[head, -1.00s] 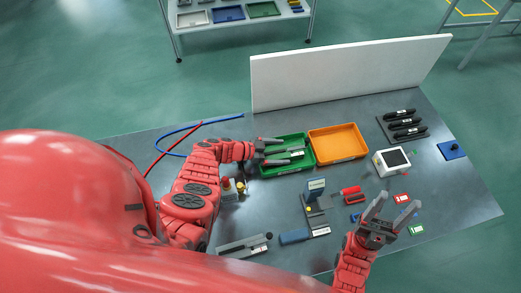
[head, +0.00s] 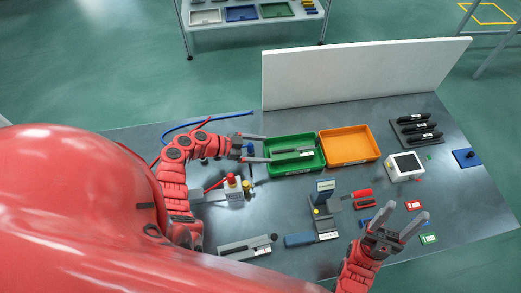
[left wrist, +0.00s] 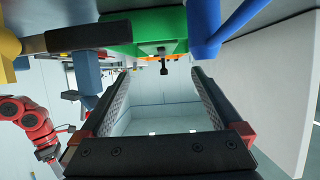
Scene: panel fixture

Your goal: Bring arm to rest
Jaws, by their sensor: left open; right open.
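My left gripper (head: 266,148) is open and empty, its fingertips at the left edge of the green tray (head: 309,166). A grey elongated item (head: 292,153) lies in that tray, apart from the fingers. In the left wrist view the two jaws (left wrist: 162,90) are spread with nothing between them, and the green tray (left wrist: 155,27) shows beyond them. My right gripper (head: 406,211) is open and empty above the right front part of the table. The lower part of my right arm is cut off by the frame.
An orange tray (head: 349,146) adjoins the green one, before a white panel (head: 365,72). A blue hose (head: 205,122) and a white box with a red lever (head: 234,193) lie near my left arm. A stapler-like tool (head: 247,246) lies in front.

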